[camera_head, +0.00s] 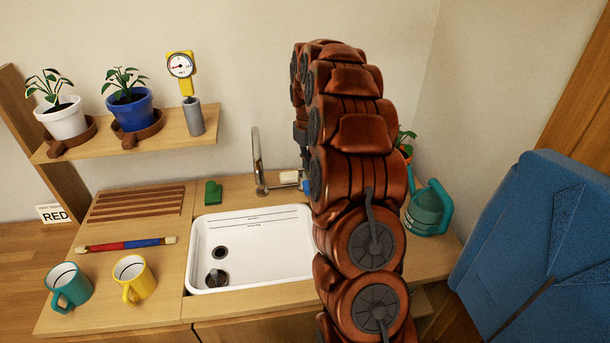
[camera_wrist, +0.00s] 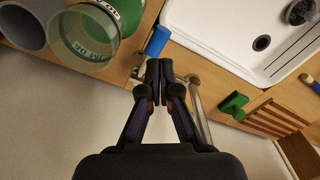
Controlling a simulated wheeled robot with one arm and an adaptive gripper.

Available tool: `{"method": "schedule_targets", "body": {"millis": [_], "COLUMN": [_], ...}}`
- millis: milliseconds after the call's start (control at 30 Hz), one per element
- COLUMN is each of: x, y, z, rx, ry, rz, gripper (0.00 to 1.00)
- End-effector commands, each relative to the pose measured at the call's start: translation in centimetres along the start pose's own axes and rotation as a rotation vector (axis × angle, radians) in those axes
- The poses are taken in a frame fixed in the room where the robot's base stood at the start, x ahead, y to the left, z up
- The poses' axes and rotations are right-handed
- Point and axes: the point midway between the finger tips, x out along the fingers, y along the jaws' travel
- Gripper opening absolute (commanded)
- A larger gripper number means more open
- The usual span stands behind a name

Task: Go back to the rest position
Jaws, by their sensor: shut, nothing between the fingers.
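My gripper (camera_wrist: 160,70) shows in the wrist view with its two dark fingers shut against each other and nothing between them. The fingertips point toward the counter's back strip, close in the picture to a small blue item (camera_wrist: 157,40) and the tap (camera_wrist: 198,105). I cannot tell the height above the counter.
A white sink (camera_head: 250,262), tap (camera_head: 258,165) and green block (camera_head: 213,192) are left of my arm. A teal mug (camera_head: 68,286) and yellow mug (camera_head: 133,278) stand front left. A shelf (camera_head: 75,151) holds plants. A watering can (camera_head: 427,210) stands right, near a blue padded object (camera_head: 535,240).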

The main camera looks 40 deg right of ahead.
Motion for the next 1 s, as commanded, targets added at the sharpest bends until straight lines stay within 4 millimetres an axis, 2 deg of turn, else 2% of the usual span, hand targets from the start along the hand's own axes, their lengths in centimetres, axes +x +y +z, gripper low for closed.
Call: {"method": "schedule_targets", "body": {"millis": [400,533,767,1000], "x": [0.0,-0.6,-3.5,-5.8], "y": [-0.1,-1.2,-7.1,-13.3], "z": [0.0,0.3,2.5,6.5], "rx": [0.0,-0.005,-0.017,-0.024], "ry": [0.001,0.0,-0.007,-0.03], "rz": [0.001,-0.003,-0.019,-0.033], "gripper": [0.0,0.0,0.0,0.0]}}
